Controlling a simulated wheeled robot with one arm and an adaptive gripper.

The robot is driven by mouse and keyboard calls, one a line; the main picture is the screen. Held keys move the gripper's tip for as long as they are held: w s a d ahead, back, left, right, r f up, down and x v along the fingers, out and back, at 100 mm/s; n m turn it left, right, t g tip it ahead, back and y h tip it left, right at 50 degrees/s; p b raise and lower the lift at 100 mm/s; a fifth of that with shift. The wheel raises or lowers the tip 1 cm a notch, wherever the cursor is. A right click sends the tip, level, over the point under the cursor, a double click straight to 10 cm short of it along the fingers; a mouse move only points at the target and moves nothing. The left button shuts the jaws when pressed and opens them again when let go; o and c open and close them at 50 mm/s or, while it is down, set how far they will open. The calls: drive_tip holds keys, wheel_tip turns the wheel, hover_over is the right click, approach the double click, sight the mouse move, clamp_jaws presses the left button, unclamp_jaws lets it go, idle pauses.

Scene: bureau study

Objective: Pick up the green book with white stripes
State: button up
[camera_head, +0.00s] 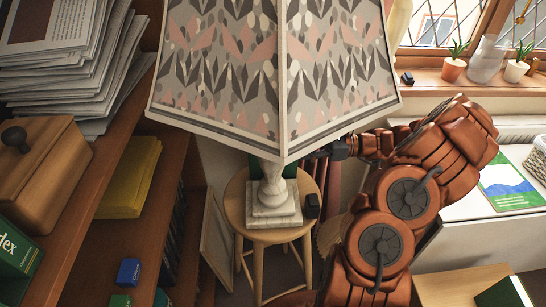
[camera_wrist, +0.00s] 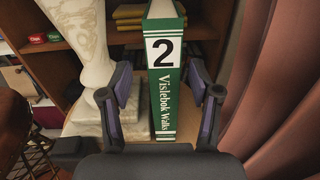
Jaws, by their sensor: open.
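The green book with white stripes (camera_wrist: 166,75) stands upright on the round wooden stool (camera_head: 242,192), its spine facing the wrist camera. My gripper (camera_wrist: 161,95) is open, with one finger on each side of the spine in the wrist view. I cannot tell whether the fingers touch the book. In the head view my gripper is mostly hidden by the lampshade.
The white lamp base (camera_head: 274,203) stands on the stool, left of the book in the wrist view. The patterned lampshade (camera_head: 230,70) overhangs it. A pink curtain (camera_wrist: 275,95) hangs at right. A shelf (camera_head: 75,200) with papers stands left; a windowsill with pots is at upper right.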

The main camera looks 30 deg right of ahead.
drive_tip(key=p+x, duration=0.1)
drive_tip(key=x, duration=0.6)
drive_tip(key=shift+w+a, duration=0.15)
drive_tip(key=shift+w, duration=0.2)
drive_tip(key=shift+f, duration=0.1)
clamp_jaws()
idle(0.4)
